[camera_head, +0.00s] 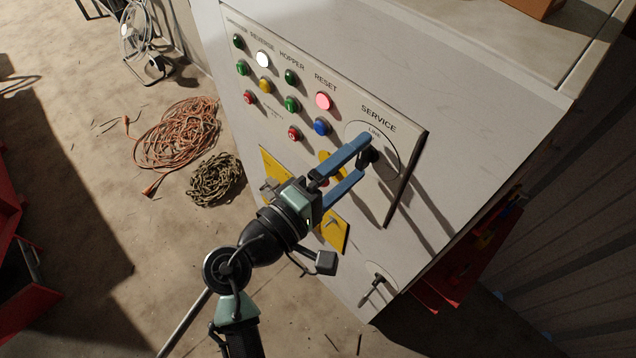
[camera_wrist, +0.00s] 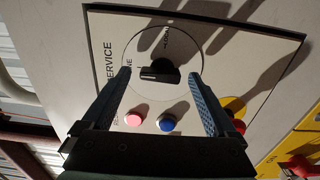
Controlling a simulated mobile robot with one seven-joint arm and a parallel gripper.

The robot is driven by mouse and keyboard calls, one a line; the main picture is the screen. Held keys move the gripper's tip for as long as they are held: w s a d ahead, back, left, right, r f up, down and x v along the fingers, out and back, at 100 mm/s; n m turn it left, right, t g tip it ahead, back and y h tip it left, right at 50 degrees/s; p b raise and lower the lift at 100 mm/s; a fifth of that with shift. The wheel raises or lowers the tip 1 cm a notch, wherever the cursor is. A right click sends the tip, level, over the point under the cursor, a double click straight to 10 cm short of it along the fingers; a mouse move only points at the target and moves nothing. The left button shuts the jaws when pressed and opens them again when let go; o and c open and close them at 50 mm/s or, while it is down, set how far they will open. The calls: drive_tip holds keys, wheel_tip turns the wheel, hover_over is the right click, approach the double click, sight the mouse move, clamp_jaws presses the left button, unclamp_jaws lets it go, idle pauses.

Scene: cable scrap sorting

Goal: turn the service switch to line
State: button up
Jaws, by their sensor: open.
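The service switch is a black rotary knob on a round plate, under the word SERVICE on the control panel. In the wrist view the knob (camera_wrist: 160,74) shows between my fingers, its bar lying roughly across the picture with a pale mark toward its left end. The line label is partly covered by the left finger; another label above the knob is hard to read. My gripper (camera_wrist: 160,80) is open, one finger on each side of the knob, with gaps visible. In the head view my gripper (camera_head: 360,158) reaches the dial, and its fingers partly hide the knob (camera_head: 371,159).
Lit buttons, including a pink reset button (camera_head: 323,100) and a blue button (camera_head: 321,127), sit left of the switch. Yellow plates (camera_head: 335,232) are below. Orange cable (camera_head: 176,132) and a darker coil (camera_head: 216,180) lie on the floor at left.

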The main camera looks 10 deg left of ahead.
drive_tip(key=b+v, duration=0.3)
drive_tip(key=v, duration=1)
drive_tip(key=shift+b, duration=0.3)
